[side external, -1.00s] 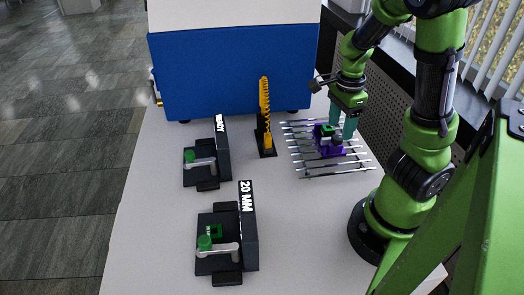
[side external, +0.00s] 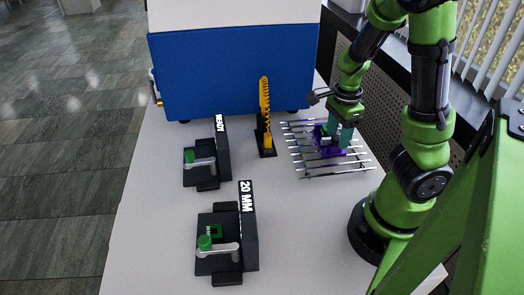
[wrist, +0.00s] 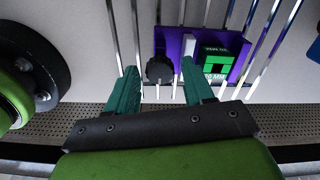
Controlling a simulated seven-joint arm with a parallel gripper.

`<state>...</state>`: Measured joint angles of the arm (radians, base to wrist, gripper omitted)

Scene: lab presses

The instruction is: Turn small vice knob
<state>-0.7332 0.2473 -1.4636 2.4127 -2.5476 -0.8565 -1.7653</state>
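The small purple vice (side external: 320,146) sits on a rack of metal rods; it also shows in the wrist view (wrist: 232,72). Its dark round knob (wrist: 160,70) is at the vice's left end in the wrist view. A green block (wrist: 217,62) with a white "MM" label sits in the vice. My gripper (wrist: 160,80) has teal fingers spread apart, one on each side of the knob in the wrist view, with gaps visible. I cannot tell whether the fingertips are level with the knob. In the side view my gripper (side external: 340,138) is low over the vice and partly hides it.
The rod rack (side external: 330,174) rests on the white table. A yellow upright piece (side external: 265,110) stands left of it. Two dark fixtures, marked READY (side external: 222,150) and 20 MM (side external: 247,225), stand further left. A blue machine (side external: 235,70) is behind.

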